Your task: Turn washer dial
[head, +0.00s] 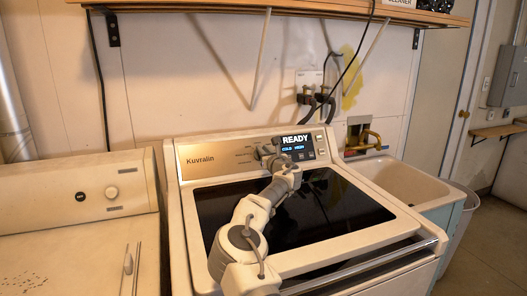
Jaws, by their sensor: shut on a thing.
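The washer (215,172) has a brown and silver control panel marked "Kuvralin" and a dark glass lid. Its display (296,142) reads "READY", with smaller blue text below. My gripper (268,152) is at the panel, just left of the display, shut on the washer dial. The gripper hides the dial, so its pointer and setting cannot be seen. My arm reaches over the glass lid from the front.
A second white machine (75,250) with its own knob (112,193) stands at the left. A utility sink (408,183) is at the right. A wooden shelf (280,7) on brackets runs above. Hoses and a wall outlet box (309,79) are behind the washer.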

